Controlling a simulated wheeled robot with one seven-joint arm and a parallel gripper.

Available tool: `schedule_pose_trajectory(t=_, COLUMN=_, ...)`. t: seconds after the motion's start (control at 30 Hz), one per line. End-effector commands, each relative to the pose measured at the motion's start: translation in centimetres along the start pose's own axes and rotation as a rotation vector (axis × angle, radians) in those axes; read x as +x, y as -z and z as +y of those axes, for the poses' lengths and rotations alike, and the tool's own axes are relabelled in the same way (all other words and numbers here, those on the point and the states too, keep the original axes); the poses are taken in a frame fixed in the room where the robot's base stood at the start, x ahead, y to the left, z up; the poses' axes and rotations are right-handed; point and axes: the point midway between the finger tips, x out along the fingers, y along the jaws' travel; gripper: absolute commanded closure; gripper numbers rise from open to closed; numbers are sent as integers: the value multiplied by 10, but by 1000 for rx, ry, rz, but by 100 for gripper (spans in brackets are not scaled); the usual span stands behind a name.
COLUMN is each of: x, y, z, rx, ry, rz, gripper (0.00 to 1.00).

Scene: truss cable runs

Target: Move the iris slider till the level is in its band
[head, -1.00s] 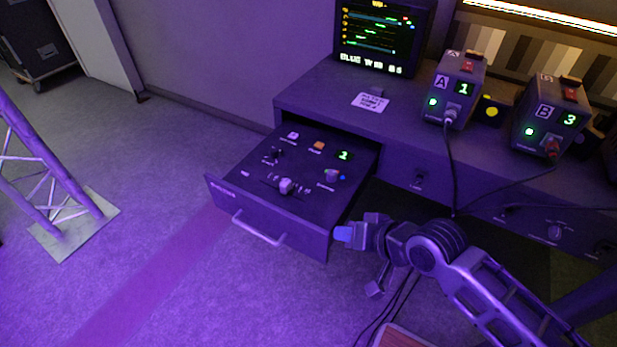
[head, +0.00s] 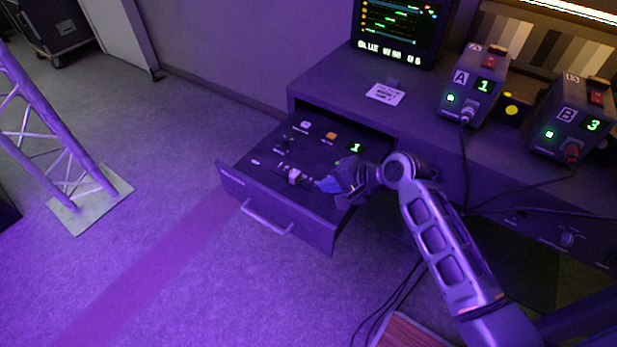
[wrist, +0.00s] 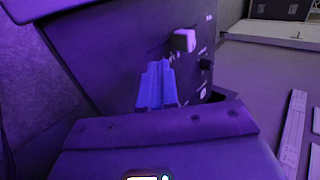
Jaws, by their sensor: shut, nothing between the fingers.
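The iris slider's pale knob (head: 294,176) stands on the control panel (head: 275,155) in the open drawer. The same pale knob (wrist: 184,41) shows in the wrist view, just beyond the blue fingertips. My gripper (head: 328,184) is over the drawer's right part, shut and empty, with its tips just right of the knob. In the wrist view my gripper's blue fingers (wrist: 157,86) are together, and a small gap to the knob seems to remain. The monitor (head: 400,28) shows several level bars with marks, too small to read exactly.
The drawer handle (head: 266,218) sticks out at the front. The panel also has an orange button (head: 331,136) and a green digit display (head: 356,147). Boxes A (head: 473,85) and B (head: 566,118) stand on the desk with hanging cables. A truss (head: 50,140) stands at the left.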

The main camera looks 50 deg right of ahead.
Motion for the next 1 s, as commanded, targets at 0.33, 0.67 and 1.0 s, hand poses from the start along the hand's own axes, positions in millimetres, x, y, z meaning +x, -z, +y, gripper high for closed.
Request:
schedule_pose_trajectory(t=0.33, x=49, y=-1, z=-20, rx=-2, ry=1, rz=-1, gripper=100)
schedule_pose_trajectory(t=0.67, x=58, y=0, z=-27, rx=-1, ry=-1, rz=0, gripper=100)
schedule_pose_trajectory(t=1.0, x=63, y=0, z=-36, rx=-1, ry=2, rz=-1, gripper=100)
